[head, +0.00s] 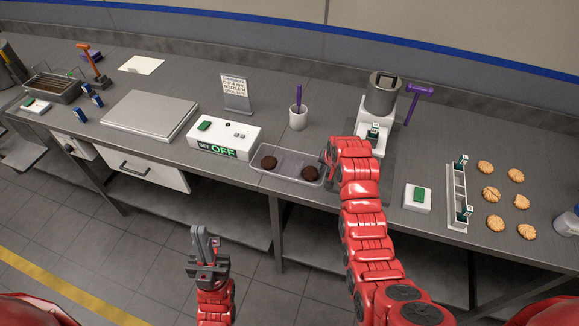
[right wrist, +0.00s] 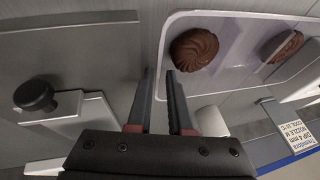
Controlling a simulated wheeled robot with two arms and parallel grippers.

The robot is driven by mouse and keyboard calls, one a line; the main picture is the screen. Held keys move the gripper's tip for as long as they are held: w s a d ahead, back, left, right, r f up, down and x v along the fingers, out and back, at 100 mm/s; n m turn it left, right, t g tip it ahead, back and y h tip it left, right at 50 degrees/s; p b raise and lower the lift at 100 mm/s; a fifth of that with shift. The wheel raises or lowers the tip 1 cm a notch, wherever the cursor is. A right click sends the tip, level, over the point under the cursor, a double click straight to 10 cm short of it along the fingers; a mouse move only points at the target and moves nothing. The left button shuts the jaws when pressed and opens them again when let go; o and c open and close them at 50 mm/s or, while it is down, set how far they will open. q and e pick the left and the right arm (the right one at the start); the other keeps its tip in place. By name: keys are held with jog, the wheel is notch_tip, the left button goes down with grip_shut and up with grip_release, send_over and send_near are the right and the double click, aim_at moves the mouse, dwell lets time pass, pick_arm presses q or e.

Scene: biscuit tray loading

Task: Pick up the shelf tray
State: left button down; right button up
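The shelf tray is a clear, shallow tray (head: 290,163) near the front edge of the grey bench in the head view. Two round dark chocolate biscuits lie in it, one toward each end. It also shows at the upper right of the right wrist view (right wrist: 226,75). My right gripper (right wrist: 160,88) is at the tray's right end, its two fingers apart beside the tray's end edge. Whether the edge lies between them is unclear. In the head view my right arm hides the fingertips. My left gripper (head: 204,232) is in front of the bench, away from the tray; its finger gap is unclear.
A white box reading OFF (head: 224,137) stands left of the tray. A white cup (head: 298,118) and a sign (head: 235,92) stand behind. A dispenser (head: 381,95) with a purple handle stands behind my right arm. Several biscuits and a narrow rack (head: 457,195) are at right.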

grip_shut()
